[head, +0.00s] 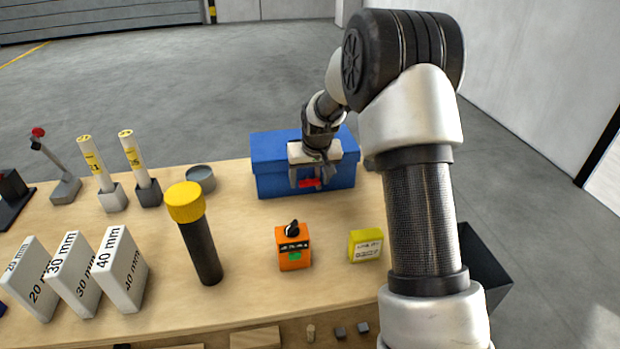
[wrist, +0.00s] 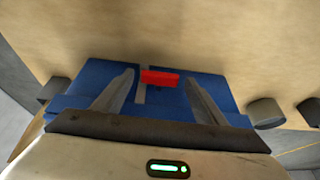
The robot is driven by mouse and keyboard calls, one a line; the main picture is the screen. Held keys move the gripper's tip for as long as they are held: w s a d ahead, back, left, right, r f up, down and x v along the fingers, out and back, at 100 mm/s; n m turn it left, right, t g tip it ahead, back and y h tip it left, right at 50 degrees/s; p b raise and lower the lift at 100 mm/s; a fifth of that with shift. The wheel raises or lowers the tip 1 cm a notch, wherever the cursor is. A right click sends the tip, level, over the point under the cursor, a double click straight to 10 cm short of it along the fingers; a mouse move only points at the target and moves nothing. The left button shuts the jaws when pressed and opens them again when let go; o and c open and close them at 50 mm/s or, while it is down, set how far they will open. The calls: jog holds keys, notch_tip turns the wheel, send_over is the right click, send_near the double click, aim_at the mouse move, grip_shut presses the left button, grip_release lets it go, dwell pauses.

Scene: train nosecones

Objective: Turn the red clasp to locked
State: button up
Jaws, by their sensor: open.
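The red clasp (head: 311,183) is on the front of a blue box (head: 270,165) at the back of the table. In the wrist view the clasp (wrist: 160,77) is a red bar lying crosswise over a thin grey strip (wrist: 140,88). My gripper (head: 308,182) is at the box's front, around the clasp. In the wrist view its two fingers (wrist: 160,82) are open, one on each side of the clasp, with a gap to both. Whether the fingers touch the box cannot be told. My wrist hides part of the box's top.
On the wooden table stand an orange box with a black knob (head: 293,248), a yellow block (head: 366,245), a black cylinder with yellow cap (head: 196,235) and a grey round container (head: 201,178). White thickness blocks (head: 122,268) stand front left. A red-tipped lever (head: 55,170) is far left.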

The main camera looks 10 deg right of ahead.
jog(key=v, duration=1.7)
jog(key=shift+r+p, duration=0.25)
jog(key=shift+p, duration=0.2)
jog(key=s+r+p, duration=0.5)
jog(key=s+r, duration=0.8)
jog(key=s, duration=0.3)
jog(key=s+r+t+p, duration=0.1)
jog(key=s+p, duration=0.2)
jog(key=s, duration=1.2)
jog(key=shift+a+r+p, duration=0.2)
jog(key=shift+a+p, duration=0.15)
jog(key=shift+a, duration=0.1)
jog(key=shift+s, duration=0.15)
